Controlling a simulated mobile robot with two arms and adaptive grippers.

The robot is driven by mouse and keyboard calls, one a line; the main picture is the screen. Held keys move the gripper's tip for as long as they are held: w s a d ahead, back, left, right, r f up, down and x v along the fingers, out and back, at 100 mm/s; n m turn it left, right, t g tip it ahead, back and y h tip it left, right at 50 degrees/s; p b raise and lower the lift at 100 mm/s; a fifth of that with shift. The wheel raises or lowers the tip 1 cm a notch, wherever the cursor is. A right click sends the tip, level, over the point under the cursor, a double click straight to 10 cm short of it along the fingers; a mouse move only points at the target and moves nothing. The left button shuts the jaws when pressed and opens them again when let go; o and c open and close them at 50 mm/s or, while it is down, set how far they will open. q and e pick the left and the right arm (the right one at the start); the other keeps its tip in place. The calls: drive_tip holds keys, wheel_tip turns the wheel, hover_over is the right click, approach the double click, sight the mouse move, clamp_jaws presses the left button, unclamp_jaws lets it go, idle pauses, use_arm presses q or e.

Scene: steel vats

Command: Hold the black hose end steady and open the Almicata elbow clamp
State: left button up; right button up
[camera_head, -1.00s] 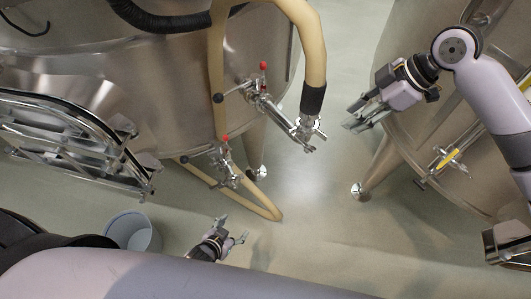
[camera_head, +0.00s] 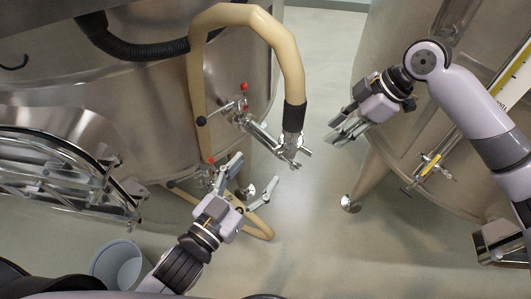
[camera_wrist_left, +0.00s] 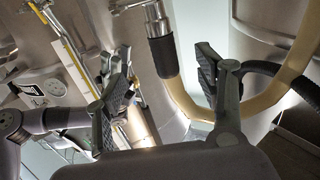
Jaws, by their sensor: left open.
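The black hose end (camera_head: 295,117) is a black cuff on the tan hose, hanging downward in the middle of the head view. The steel elbow clamp (camera_head: 289,149) sits just below it, at the end of the pipe from the left vat. My left gripper (camera_head: 256,177) is open and empty, below and left of the clamp, fingers pointing up toward it. In the left wrist view the black cuff (camera_wrist_left: 163,55) appears between the spread fingers (camera_wrist_left: 165,80), apart from them. My right gripper (camera_head: 339,132) is right of the clamp, not touching it; its finger gap is unclear.
Steel vats stand left (camera_head: 230,90) and right (camera_head: 385,130). A red-knobbed valve (camera_head: 243,103) sits left of the clamp. A lower tan hose loop (camera_head: 262,230) runs behind my left gripper. A grey bucket (camera_head: 121,264) stands lower left. The floor between the vats is clear.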

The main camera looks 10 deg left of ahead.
sight(287, 131)
use_arm(q)
drive_tip(key=x, duration=1.7)
clamp_jaws()
idle(0.4)
use_arm(e)
drive_tip(key=shift+c, duration=0.3)
